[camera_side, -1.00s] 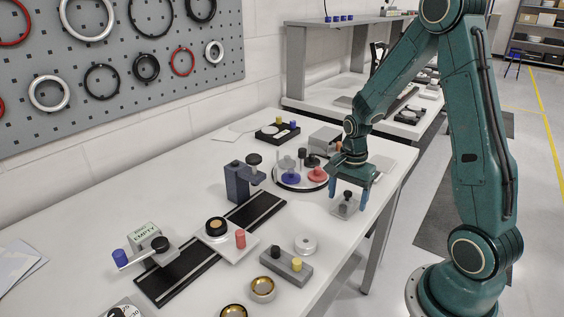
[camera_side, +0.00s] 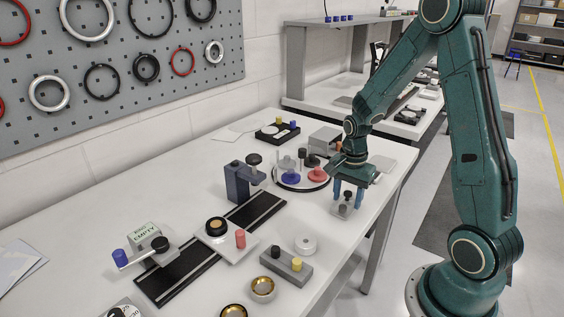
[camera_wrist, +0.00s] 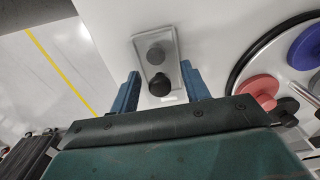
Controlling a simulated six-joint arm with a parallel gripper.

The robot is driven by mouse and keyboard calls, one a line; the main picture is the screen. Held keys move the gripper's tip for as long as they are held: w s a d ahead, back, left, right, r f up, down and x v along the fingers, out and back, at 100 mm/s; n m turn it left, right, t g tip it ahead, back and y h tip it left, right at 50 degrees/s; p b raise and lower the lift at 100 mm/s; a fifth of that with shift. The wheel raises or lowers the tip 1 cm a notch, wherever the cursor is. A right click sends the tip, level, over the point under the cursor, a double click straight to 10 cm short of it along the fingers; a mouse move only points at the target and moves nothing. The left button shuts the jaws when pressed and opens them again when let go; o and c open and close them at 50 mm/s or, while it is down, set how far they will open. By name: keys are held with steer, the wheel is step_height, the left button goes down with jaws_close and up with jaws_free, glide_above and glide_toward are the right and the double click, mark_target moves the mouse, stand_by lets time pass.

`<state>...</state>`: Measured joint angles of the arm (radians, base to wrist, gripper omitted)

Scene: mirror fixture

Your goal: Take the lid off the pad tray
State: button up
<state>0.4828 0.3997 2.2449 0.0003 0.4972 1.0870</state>
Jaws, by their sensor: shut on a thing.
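The pad tray (camera_side: 341,212) is a small pale tray near the right edge of the white table. Its clear lid (camera_wrist: 172,62) has a black knob (camera_wrist: 159,84), and a dark grey round pad (camera_wrist: 155,52) shows through it. In the side view, my gripper (camera_side: 348,203) points down over the tray with its blue fingers on either side. In the wrist view, my gripper (camera_wrist: 160,68) has the lid between its fingertips and is shut on it. The lid looks to be still at the tray; any gap under it is too small to tell.
A round turntable (camera_side: 281,184) with coloured knobbed discs stands just left of my gripper. A dark clamp stand (camera_side: 238,185), a black rail (camera_side: 178,272) and a grey block with knobs (camera_side: 285,268) stand nearer. The table edge is close on the right.

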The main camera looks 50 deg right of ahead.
mark_target(348, 192)
steer(key=shift+r, duration=0.15)
step_height(348, 192, up, 20)
stand_by(0.7)
steer(key=shift+a, duration=0.1)
stand_by(0.4)
steer(key=w+a, duration=0.5)
steer(key=a, duration=0.5)
step_height(348, 192, down, 16)
steer(key=shift+a+f, duration=0.15)
steer(key=shift+f, duration=0.1)
stand_by(0.4)
steer(key=shift+f, duration=2.1)
